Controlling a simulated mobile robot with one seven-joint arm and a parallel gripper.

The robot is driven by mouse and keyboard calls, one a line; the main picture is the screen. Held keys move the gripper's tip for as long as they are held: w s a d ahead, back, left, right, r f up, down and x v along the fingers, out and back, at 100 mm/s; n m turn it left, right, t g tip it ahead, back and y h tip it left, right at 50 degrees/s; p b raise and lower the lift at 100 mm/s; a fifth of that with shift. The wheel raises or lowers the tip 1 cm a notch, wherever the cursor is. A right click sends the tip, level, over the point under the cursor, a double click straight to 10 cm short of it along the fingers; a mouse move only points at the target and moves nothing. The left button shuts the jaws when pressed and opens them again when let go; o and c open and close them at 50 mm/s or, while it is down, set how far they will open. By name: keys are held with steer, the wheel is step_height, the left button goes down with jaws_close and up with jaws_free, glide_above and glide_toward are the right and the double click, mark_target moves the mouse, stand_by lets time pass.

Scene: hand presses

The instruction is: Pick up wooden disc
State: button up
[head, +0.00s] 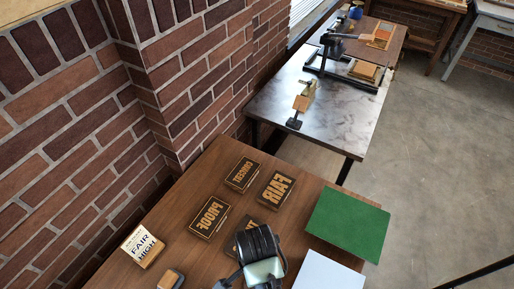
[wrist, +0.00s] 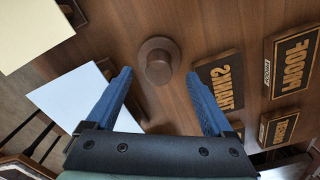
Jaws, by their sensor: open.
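The wooden disc (wrist: 158,62) is a small, round, brown piece with a raised knob-like middle. It rests on the brown wooden table (wrist: 160,20) in the wrist view. My gripper (wrist: 159,74) is open and empty, with one blue finger on each side of the view. The disc lies just beyond the fingertips, roughly midway between them. I cannot tell the height of the fingers above it. In the head view my gripper (head: 262,272) is over the near part of the table, and the disc is not visible there, likely hidden behind it.
Several dark lettered blocks lie close by, including a THANKS block (wrist: 218,80) near the right finger and a PROOF block (head: 209,216). A white sheet (head: 328,273) and a green board (head: 347,222) lie to the right.

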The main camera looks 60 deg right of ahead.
step_height(320, 180, down, 5)
steer(key=shift+s+r+p, duration=0.1)
steer(key=shift+p, duration=0.3)
steer(key=c, duration=1.3)
